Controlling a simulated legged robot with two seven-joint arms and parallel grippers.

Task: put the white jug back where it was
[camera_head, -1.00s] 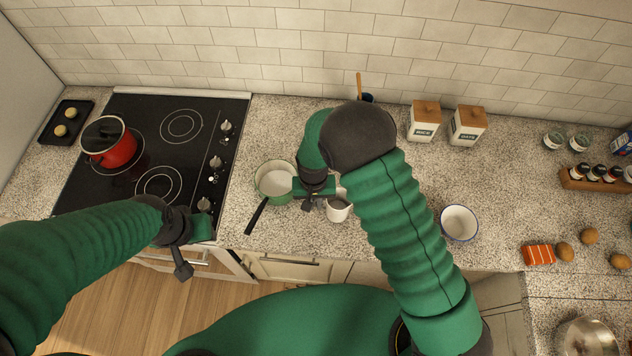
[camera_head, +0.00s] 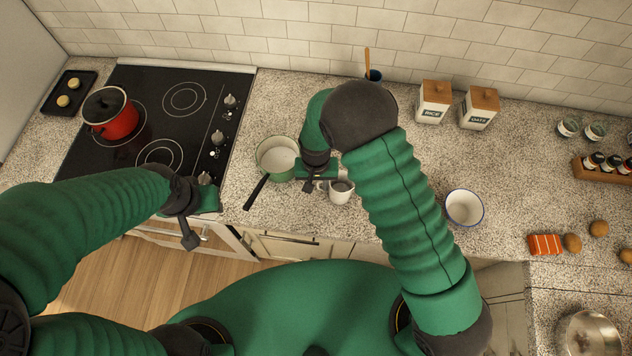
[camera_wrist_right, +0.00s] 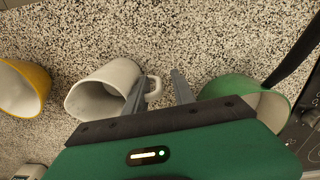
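The white jug (camera_head: 341,192) stands on the speckled counter, just right of my right gripper (camera_head: 314,187) in the head view. In the right wrist view the jug (camera_wrist_right: 98,92) has its open mouth to the lower left and its handle (camera_wrist_right: 155,88) to the right. My right gripper (camera_wrist_right: 159,85) is open there. One finger overlaps the jug's side and the other is beyond the handle, so the handle shows between them; contact cannot be told. My left gripper (camera_head: 188,217) hangs in front of the stove, away from the jug; its fingers are unclear.
A green pot (camera_head: 277,158) stands close left of my right gripper, its black handle pointing frontward. A yellow mug (camera_wrist_right: 22,88) is beyond the jug in the wrist view. A white bowl (camera_head: 464,207) stands to the right. A red pot (camera_head: 110,115) is on the stove (camera_head: 160,120).

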